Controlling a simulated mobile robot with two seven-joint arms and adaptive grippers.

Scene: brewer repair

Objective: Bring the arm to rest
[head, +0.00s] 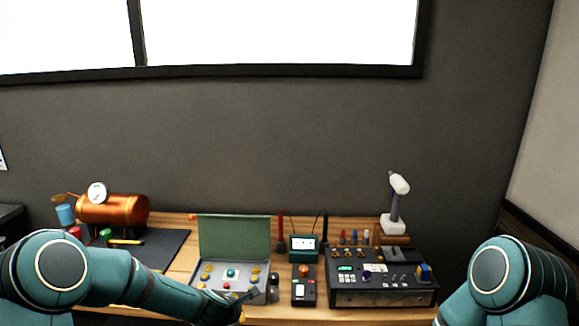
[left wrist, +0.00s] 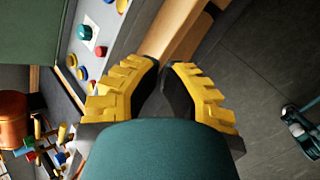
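My left arm (head: 120,272) comes in from the left over the front of the bench. In the head view its gripper is mostly hidden behind the wrist, low beside the open green case (head: 235,238). In the left wrist view the left gripper (left wrist: 160,66) shows two yellow ribbed fingers with dark pads. A small gap separates the tips, and nothing is seen between them. The bench edge and floor lie beyond. My right arm (head: 505,275) is at the lower right of the head view. Its gripper is out of the picture.
A copper tank with a gauge (head: 112,209) stands at the back left on a dark mat (head: 165,250). A teal meter (head: 303,247), a black handheld device (head: 304,288), a control box (head: 382,292) and a white tool on a stand (head: 393,205) occupy the right.

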